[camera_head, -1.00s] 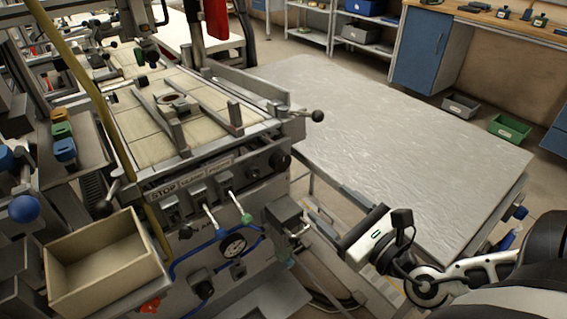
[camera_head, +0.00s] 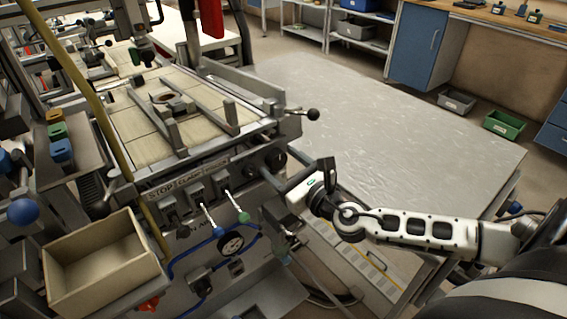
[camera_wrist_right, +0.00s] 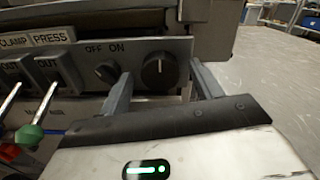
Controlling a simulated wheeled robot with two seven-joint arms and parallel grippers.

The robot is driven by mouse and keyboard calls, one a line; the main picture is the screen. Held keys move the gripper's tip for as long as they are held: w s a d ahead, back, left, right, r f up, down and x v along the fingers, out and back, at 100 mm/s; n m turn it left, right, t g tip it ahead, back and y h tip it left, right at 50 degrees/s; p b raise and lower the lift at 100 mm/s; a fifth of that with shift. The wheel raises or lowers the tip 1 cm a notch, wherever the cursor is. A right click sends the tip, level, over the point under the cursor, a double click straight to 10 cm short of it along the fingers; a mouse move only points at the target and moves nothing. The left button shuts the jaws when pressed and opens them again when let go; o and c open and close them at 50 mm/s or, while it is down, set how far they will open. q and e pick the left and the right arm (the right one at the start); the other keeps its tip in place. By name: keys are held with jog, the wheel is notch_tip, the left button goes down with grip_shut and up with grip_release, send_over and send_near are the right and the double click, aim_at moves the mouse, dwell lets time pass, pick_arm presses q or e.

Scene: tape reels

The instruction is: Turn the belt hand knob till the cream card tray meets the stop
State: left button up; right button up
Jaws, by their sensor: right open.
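The round black knob (camera_wrist_right: 158,73) with a white mark sits on the machine's front panel, right of a smaller OFF/ON switch (camera_wrist_right: 106,71). In the head view the knob (camera_head: 275,160) is at the panel's right end. My right gripper (camera_head: 287,184) is close in front of the panel. In the right wrist view its open fingers (camera_wrist_right: 162,84) appear on either side of the knob, with no clear contact. On the cream-surfaced belt bed (camera_head: 150,149) sits a small holder with a round brown opening (camera_head: 168,97); I cannot tell whether it is the card tray. My left gripper is out of view.
A cream open box (camera_head: 72,255) stands at lower left. A wide grey table (camera_head: 420,140) lies to the right, its top clear.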

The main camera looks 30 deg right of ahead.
jog(key=shift+w, duration=0.1)
jog(key=c, duration=1)
jog(key=shift+m, duration=0.3)
